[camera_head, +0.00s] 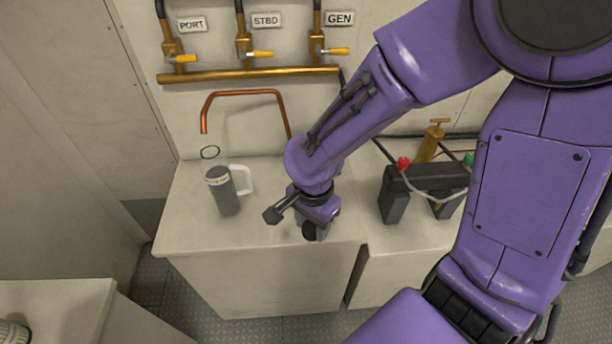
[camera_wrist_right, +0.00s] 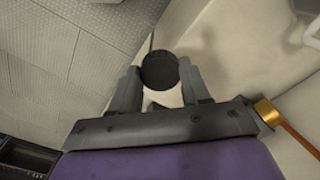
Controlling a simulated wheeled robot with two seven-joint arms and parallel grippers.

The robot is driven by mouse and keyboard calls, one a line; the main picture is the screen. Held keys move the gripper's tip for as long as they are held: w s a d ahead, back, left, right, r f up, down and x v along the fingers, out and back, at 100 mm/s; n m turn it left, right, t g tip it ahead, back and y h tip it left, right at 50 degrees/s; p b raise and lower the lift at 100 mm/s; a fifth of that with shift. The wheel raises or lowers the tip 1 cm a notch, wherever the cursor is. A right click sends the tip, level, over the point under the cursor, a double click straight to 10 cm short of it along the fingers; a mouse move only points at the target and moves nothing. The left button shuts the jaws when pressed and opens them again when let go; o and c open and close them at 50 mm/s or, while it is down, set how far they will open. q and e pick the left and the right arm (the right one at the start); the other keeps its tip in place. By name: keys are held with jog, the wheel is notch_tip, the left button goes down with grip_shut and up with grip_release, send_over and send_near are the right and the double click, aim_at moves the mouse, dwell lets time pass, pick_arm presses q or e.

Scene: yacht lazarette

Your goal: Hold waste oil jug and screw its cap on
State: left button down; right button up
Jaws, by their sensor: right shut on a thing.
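A grey jug (camera_head: 228,196) with a pale upper band and white handle stands upright on the left part of the pale counter; I take it as the waste oil jug. No cap shows clearly on its top. My right gripper (camera_head: 313,226) is to the right of the jug, over the counter's front part, apart from it. It is shut on a round black cap (camera_wrist_right: 159,67), held between its two fingers in the right wrist view. The cap also shows as a dark piece (camera_head: 309,232) below the gripper in the head view. My left gripper is not in view.
A copper pipe (camera_head: 242,92) bends over the counter (camera_head: 185,225) behind the jug. Brass valves (camera_head: 245,45) labelled PORT, STBD and GEN sit on the wall. A black device with red and green knobs (camera_head: 430,178) stands at right. The counter's front left is clear.

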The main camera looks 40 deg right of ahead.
jog(key=shift+s+a+r+p, duration=0.2)
jog(key=shift+s+r+p, duration=0.05)
jog(key=shift+s, duration=0.2)
jog(key=shift+s+a+r+p, duration=0.2)
jog(key=shift+s+r+p, duration=0.05)
jog(key=shift+s, duration=0.2)
jog(key=shift+s+f, duration=0.1)
jog(key=shift+f, duration=0.05)
